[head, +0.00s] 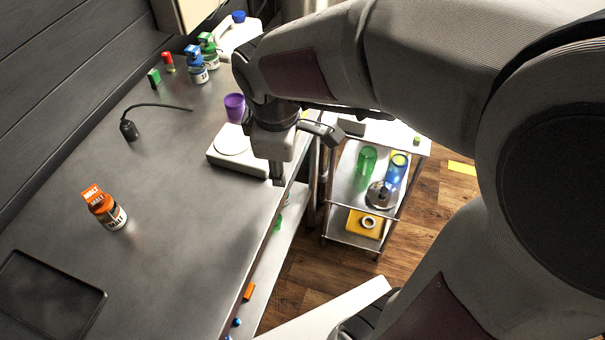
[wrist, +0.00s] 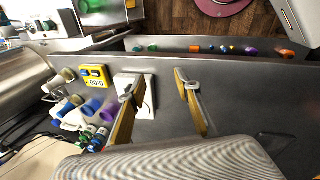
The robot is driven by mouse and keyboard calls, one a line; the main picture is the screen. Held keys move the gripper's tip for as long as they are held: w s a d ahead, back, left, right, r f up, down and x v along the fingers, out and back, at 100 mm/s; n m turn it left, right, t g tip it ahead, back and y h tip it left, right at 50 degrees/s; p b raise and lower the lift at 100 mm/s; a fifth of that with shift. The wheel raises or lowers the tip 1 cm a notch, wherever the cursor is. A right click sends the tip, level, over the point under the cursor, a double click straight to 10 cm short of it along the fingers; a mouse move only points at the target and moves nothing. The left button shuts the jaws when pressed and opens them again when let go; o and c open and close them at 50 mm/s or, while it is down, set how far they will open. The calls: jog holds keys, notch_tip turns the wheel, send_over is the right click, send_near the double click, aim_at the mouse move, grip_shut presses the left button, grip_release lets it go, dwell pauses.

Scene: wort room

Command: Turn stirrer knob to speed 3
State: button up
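A low white unit with a round pale plate on top, likely the stirrer (head: 218,158), stands near the bench's right edge in the head view. It also shows in the wrist view (wrist: 147,82), partly behind one finger. I cannot make out its knob or any speed marks. My gripper (head: 278,180) points down beside the unit's right end, over the bench edge in the head view. Contact with the unit cannot be told.
A purple cup (head: 234,107) stands just behind the white unit. Several capped bottles (head: 197,66) stand farther back. An orange-labelled malt bottle (head: 107,210) and a dark tray (head: 45,298) are nearer. A yellow timer (wrist: 95,76) shows in the wrist view. A steel cart (head: 345,190) stands right.

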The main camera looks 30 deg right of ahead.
jog(key=s+r+m+t, duration=0.1)
jog(key=s+r+m, duration=0.1)
jog(key=s+m, duration=0.3)
jog(key=s+r+m+t+y, duration=0.1)
jog(key=s+r+m, duration=0.2)
jog(key=s+m, duration=0.2)
jog(key=shift+s+a+r+m, duration=0.15)
jog(key=shift+s+r+m, duration=0.25)
jog(key=shift+s, duration=0.75)
dwell(0.4)
dwell(0.4)
